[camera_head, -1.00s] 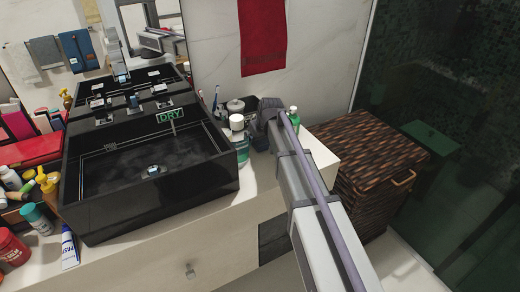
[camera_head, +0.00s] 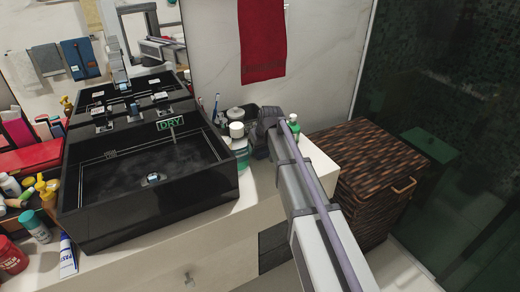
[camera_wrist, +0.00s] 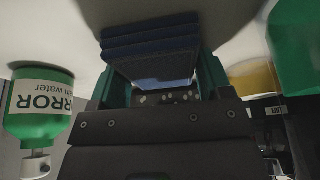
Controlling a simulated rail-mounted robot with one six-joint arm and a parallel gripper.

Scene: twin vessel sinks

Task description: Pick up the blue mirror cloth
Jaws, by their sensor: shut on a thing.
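The blue mirror cloth (camera_wrist: 152,45) shows in the wrist view as a dark blue, folded stack at the top middle. My gripper (camera_wrist: 155,72) is shut on it, with a green-edged finger on each side. In the head view the end of my arm (camera_head: 268,118) is over the counter just right of the black sink. The cloth and the fingertips are hidden there behind my wrist, so I cannot tell whether the cloth touches the counter.
A green bottle with a label (camera_wrist: 38,105) is close on the left in the wrist view. A small green bottle (camera_head: 293,128) and a wicker hamper (camera_head: 372,165) are to the right.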

